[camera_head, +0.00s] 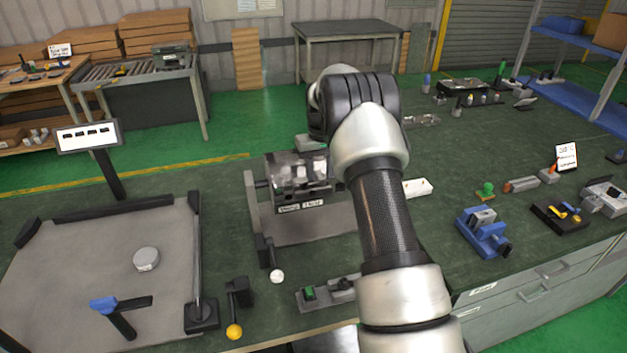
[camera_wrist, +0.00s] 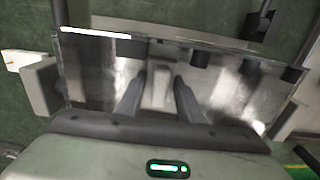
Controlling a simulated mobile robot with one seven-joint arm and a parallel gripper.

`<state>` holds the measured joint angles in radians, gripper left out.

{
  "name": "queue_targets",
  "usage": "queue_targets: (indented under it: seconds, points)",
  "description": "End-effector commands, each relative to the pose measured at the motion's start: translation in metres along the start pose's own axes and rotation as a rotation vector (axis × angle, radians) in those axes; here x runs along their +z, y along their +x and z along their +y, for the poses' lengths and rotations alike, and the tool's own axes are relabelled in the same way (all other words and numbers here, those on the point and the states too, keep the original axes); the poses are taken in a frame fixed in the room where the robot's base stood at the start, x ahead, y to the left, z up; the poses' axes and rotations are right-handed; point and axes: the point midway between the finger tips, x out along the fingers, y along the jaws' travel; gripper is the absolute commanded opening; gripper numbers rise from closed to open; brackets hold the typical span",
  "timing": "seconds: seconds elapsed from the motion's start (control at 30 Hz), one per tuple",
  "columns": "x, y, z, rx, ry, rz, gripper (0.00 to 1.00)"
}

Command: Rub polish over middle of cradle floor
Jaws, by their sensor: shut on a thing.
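The cradle (camera_head: 301,176) stands on the green bench in the middle of the head view, with a shiny mottled metal face and a label on its front. In the wrist view its shiny metal floor (camera_wrist: 225,95) fills the middle, with blurred bright and dark patches. My gripper (camera_wrist: 158,95) is over the middle of this floor, its two dark fingers shut on a pale block (camera_wrist: 158,88), which seems to be the polish. I cannot tell whether the block touches the metal. My arm hides the gripper in the head view.
A grey board (camera_head: 90,260) with a round puck (camera_head: 146,259) lies at left. A yellow-knobbed lever (camera_head: 234,331) and a small switch box (camera_head: 326,291) stand in front of the cradle. A blue vise (camera_head: 484,232) is at right. Dark posts rise near the cradle's edge in the wrist view.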

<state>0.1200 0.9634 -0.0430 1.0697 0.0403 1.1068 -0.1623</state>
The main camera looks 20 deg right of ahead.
Motion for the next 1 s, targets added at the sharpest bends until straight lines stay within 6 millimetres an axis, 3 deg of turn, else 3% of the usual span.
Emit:
queue_targets:
  seconds: [0.7,1.0]
  points:
    - [0.001,0.001,0.049,0.001,0.002,-0.004,0.16]
    - [0.001,0.0,0.038,0.0,-0.001,-0.004,0.16]
